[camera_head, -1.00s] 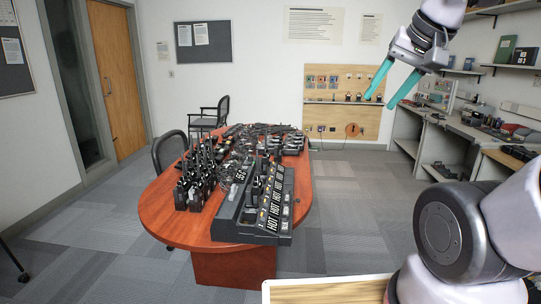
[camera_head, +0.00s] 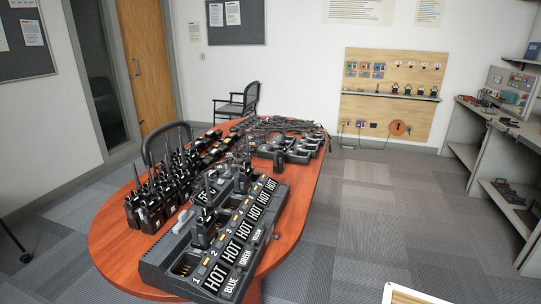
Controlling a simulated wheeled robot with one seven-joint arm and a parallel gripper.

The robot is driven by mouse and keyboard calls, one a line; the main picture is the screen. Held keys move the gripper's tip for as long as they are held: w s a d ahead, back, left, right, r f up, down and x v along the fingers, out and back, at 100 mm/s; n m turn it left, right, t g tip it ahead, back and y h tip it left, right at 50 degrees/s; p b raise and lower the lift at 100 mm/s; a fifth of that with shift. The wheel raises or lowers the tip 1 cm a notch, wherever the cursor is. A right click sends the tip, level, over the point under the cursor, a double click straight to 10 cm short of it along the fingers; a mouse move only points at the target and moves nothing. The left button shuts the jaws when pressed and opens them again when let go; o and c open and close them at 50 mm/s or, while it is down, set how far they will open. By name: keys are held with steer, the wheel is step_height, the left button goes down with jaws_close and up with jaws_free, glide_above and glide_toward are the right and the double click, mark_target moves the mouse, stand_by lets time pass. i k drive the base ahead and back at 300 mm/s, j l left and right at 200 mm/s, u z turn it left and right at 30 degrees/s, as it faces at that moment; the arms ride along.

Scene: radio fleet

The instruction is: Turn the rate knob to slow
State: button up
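A long dark multi-bay charger (camera_head: 152,272) lies on the near part of the red-brown table (camera_head: 108,232). Its sloped face carries several white HOT labels, numbers, and colour words such as BLUE and GREEN along the right edge. A few handheld radios stand upright in its bays, one of them a black radio (camera_head: 203,228) near the front. A small dark knob-like part (camera_head: 277,237) shows at the charger's right edge. I cannot tell whether it is the rate knob, and no slow marking is readable. My gripper is not in view.
Several black radios (camera_head: 150,205) stand in rows on the table's left side. More chargers and cables fill its far end. A chair (camera_head: 237,104) stands behind. Carpet (camera_head: 360,220) is clear to the right, before the pegboard (camera_head: 392,70) and workbench (camera_head: 464,128).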

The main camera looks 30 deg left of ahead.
mark_target(234, 168)
steer(key=i+l+u, duration=0.1)
steer(key=i+u, duration=0.2)
steer(key=i, duration=0.2)
steer(key=i+l+u, duration=0.3)
steer(key=i, duration=0.2)
steer(key=i+u, duration=0.2)
steer(key=u, duration=0.25)
steer(key=i+l+u, duration=0.2)
steer(key=u, duration=0.2)
steer(key=i+l+u, duration=0.2)
steer(key=u, duration=0.25)
steer(key=i+l+u, duration=0.1)
steer(key=l+u, duration=0.15)
steer(key=u, duration=0.15)
steer(key=i+l+u, duration=0.1)
steer(key=l+u, duration=0.2)
steer(key=u, duration=0.15)
steer(key=l+u, duration=1.15)
steer(key=l, duration=0.15)
